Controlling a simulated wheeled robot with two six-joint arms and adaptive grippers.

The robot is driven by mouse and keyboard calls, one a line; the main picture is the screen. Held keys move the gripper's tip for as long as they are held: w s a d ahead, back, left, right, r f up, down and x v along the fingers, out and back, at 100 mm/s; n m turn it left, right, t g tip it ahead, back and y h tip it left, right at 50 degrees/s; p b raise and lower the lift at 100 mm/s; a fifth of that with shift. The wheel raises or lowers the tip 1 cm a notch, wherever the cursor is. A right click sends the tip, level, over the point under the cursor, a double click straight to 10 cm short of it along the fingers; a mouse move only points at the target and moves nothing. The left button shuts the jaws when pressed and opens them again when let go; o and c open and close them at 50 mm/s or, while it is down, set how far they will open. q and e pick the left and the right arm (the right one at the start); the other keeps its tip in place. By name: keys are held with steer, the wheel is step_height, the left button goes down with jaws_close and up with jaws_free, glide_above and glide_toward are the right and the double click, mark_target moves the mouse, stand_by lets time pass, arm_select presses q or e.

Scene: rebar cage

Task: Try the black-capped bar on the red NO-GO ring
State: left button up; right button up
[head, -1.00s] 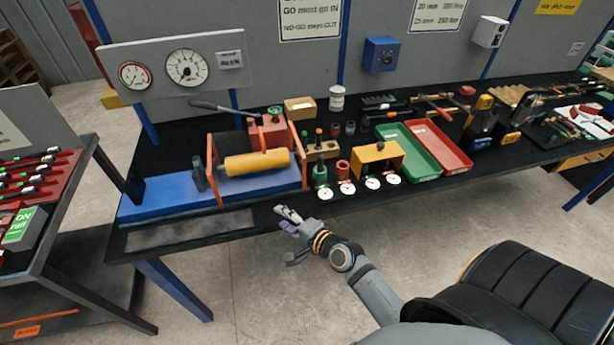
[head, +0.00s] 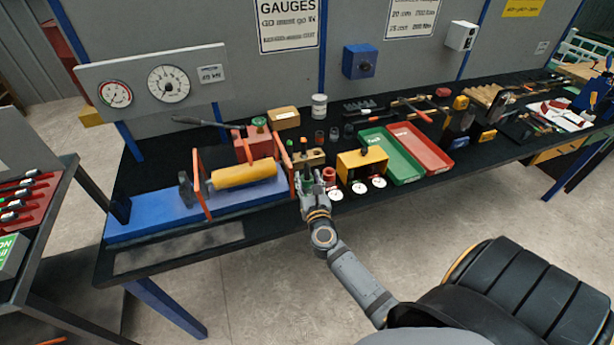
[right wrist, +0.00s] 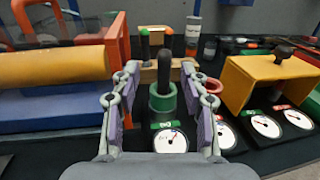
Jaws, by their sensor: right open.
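The black-capped bar (right wrist: 164,67) stands upright in the green ring (right wrist: 162,102), seen in the right wrist view. My right gripper (right wrist: 160,82) is open, with one finger on each side of the bar and the green ring; whether either finger touches them I cannot tell. In the head view the gripper (head: 312,187) is at the bench's front edge and hides much of the green ring. The red NO-GO ring (head: 329,175) is just right of it and empty; it also shows behind the right finger in the right wrist view (right wrist: 212,85). My left gripper is not in view.
A wooden rack (head: 312,157) with green- and orange-capped bars stands behind the rings. White dials (head: 358,188) line the front. A yellow block (head: 361,164) is to the right, then green (head: 392,155) and red (head: 420,148) trays.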

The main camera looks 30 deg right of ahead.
mark_target(308, 168)
steer(key=shift+w+d, duration=0.1)
steer(key=shift+w, duration=0.3)
steer(key=shift+w+d+r, duration=0.15)
steer(key=shift+w+d, duration=0.05)
steer(key=shift+w, duration=0.05)
steer(key=x, duration=0.2)
steer(key=p+x, duration=0.1)
steer(key=x, duration=0.1)
steer(key=shift+s+d, duration=0.15)
steer(key=shift+d, duration=0.1)
steer(key=shift+w+d+f, duration=0.1)
steer(key=shift+w+f, duration=0.1)
steer(key=shift+w, duration=0.1)
steer(key=shift+s+r, duration=0.15)
steer(key=c, duration=0.4)
jaws_close()
